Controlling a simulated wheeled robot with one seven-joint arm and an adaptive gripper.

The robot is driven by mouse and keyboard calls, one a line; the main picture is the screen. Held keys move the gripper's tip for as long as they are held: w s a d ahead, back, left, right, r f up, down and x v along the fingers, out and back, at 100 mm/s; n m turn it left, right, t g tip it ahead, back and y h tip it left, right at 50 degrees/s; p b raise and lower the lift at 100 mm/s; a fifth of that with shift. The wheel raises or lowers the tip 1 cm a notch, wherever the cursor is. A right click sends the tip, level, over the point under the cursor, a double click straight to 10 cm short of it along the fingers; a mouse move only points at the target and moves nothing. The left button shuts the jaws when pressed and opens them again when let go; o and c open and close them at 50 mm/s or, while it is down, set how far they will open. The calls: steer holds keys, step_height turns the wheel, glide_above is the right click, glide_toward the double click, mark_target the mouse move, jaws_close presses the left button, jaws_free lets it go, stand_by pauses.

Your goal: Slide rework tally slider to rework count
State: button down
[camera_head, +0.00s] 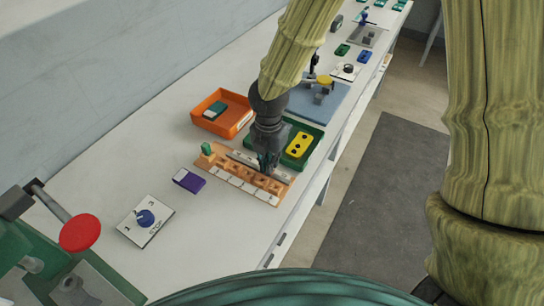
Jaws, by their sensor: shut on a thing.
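The rework tally (212,163) is a tan board lying on the white bench, with a pale rail along its back and a row of small brown blocks and white labels along its front. A green knob (206,149) stands at its left end. My gripper (266,166) points down over the right half of the board, shut at the rail. The part it grips is mostly hidden by the dark fingers; by its place it appears to be the tally slider. The label markings are too small to read.
An orange tray (211,125) and a green tray (319,131) with a yellow piece (299,144) stand close behind the board. A purple block (189,180) and a white dial plate (146,219) with a blue knob lie to the left. A red-knobbed lever (81,233) is nearer.

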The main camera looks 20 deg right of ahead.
steer(key=shift+w+a, duration=0.1)
steer(key=c, duration=1.6)
jaws_free()
steer(key=shift+r, duration=0.1)
step_height(320, 180, up, 12)
